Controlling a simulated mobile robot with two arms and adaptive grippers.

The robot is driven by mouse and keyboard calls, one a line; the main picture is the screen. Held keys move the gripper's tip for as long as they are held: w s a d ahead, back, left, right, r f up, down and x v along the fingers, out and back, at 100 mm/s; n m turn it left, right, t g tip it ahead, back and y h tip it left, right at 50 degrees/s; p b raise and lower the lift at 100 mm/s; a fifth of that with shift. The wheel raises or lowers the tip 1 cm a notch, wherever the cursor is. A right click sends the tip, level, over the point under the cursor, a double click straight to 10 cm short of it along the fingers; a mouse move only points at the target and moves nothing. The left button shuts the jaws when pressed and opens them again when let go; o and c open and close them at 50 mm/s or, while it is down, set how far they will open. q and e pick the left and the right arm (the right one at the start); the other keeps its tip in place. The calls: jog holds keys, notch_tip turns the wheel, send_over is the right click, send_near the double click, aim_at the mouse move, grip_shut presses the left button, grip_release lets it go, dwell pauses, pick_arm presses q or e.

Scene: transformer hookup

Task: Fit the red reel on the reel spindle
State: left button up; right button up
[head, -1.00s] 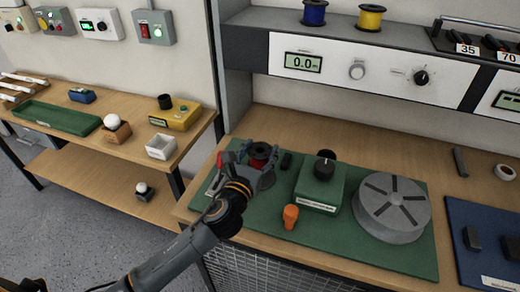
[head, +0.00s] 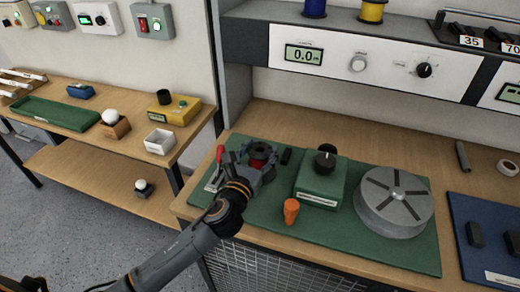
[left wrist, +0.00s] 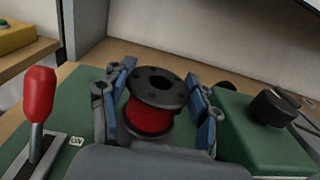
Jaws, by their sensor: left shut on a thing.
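The red reel (left wrist: 150,116), red wire between dark flanges, stands upright between the two fingers of my left gripper (left wrist: 155,105) in the left wrist view. In the head view the reel (head: 259,158) shows at the left end of the green mat (head: 405,258). My left gripper (head: 258,172) is shut on it, with a finger on each side. No bare spindle shows; the reel and gripper hide what is under the reel, so I cannot tell whether it sits on a spindle. My right gripper is not in view.
A red-handled lever (left wrist: 39,97) stands just left of the gripper. A green box with a black knob (head: 320,182), an orange-handled part (head: 291,211) and a grey slotted disc (head: 394,200) are to the right. Blue and yellow reels (head: 371,11) sit on the shelf above.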

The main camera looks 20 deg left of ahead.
pick_arm(q)
jog(key=shift+f+b, duration=0.95)
jog(key=shift+f, duration=0.4)
jog(key=o, duration=1.6)
jog(key=shift+o, duration=0.2)
jog(key=shift+f, duration=0.1)
notch_tip(320, 180, up, 5)
jog(key=p, duration=0.5)
jog(key=shift+p, duration=0.35)
jog(key=shift+s, duration=0.1)
